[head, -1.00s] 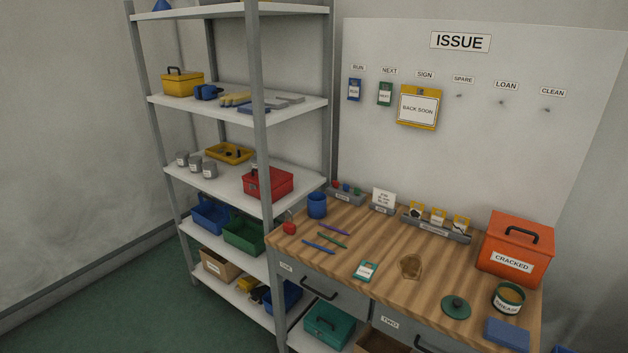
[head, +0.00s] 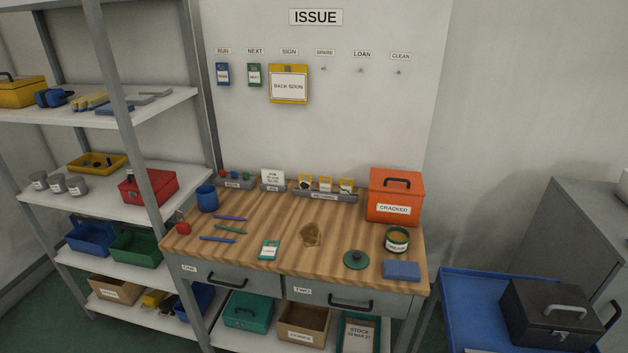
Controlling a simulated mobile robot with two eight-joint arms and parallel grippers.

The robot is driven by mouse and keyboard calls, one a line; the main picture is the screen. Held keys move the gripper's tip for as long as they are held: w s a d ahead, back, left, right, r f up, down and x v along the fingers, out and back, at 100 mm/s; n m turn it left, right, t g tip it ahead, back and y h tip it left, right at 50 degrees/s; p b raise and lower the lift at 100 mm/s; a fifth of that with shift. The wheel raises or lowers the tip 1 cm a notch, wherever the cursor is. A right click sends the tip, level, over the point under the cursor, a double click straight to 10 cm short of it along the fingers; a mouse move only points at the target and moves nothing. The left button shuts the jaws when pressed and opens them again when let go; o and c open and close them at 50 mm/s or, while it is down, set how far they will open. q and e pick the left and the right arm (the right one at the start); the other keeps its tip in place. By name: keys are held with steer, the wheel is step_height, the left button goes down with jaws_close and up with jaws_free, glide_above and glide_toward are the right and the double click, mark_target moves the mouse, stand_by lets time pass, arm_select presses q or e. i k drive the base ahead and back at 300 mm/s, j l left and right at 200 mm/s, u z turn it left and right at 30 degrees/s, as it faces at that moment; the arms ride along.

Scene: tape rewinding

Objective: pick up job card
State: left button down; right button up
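Several cards could be the job card, and their small print is too fine to read surely. A teal card with a white label (head: 270,250) lies flat on the wooden bench near its front edge. A blue card (head: 223,74) hangs under RUN and a green card (head: 254,75) under NEXT on the white ISSUE board (head: 370,130). A small white lettered card (head: 273,177) stands in a grey holder at the back of the bench. Neither of my grippers is in view.
Shelving stands left; a blue cart (head: 470,300) with a black case (head: 555,315) stands right.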

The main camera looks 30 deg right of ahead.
mark_target(270, 177)
steer(key=k+z, duration=0.15)
steer(key=z, duration=2.5)
steer(key=j+z, duration=0.1)
steer(key=z, duration=0.35)
steer(key=j+z, duration=0.15)
steer(key=z, duration=0.3)
steer(key=u, duration=2.9)
steer(key=i+j, duration=0.2)
steer(key=i, duration=0.3)
steer(key=i+j+u, duration=0.1)
steer(key=i+j, duration=0.15)
steer(key=i, duration=0.3)
